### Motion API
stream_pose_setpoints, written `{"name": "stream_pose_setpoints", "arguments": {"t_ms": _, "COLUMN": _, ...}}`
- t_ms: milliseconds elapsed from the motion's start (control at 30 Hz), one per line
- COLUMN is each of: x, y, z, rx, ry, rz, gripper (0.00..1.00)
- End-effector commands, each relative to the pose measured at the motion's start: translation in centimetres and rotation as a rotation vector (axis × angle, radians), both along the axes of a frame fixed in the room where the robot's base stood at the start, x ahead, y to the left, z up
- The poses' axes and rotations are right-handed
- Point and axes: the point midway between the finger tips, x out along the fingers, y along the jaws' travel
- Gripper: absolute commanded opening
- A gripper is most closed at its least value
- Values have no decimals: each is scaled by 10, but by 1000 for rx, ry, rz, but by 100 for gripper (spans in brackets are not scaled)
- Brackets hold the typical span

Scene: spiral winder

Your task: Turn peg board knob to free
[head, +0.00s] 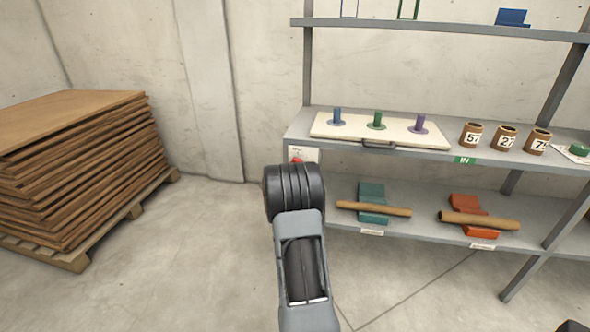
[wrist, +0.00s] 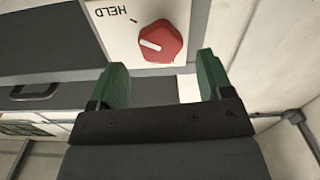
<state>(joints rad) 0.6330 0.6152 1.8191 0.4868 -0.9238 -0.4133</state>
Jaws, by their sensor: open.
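The peg board (head: 400,137) is a cream board on the middle shelf with a blue, a green and a purple peg and a dark front handle. Its red knob (head: 297,160) shows small at the shelf's left front, partly hidden by my arm. In the wrist view the red knob (wrist: 160,41) with a white pointer mark sits on a white plate (wrist: 117,28) lettered HELD. My gripper (wrist: 160,75) is open, its two green fingers apart and empty. The knob appears beyond the fingertips, between them in the picture; no contact shows.
Brown cores (head: 471,135) marked with numbers stand right of the board. The lower shelf (head: 425,228) holds brown tubes on a teal and an orange rest. A pallet of brown sheets (head: 80,170) stands at the left. The floor between is clear.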

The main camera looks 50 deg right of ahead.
Motion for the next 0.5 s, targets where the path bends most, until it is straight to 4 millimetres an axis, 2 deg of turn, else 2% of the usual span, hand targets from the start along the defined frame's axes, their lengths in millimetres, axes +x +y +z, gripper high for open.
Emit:
{"name": "stream_pose_setpoints", "arguments": {"t_ms": 200, "x": 14, "y": -23, "z": -1, "rx": 0, "ry": 0, "rz": 1, "gripper": 73}}
{"name": "stream_pose_setpoints", "arguments": {"t_ms": 500, "x": 21, "y": -33, "z": 0, "rx": 0, "ry": 1, "rz": 1, "gripper": 73}}
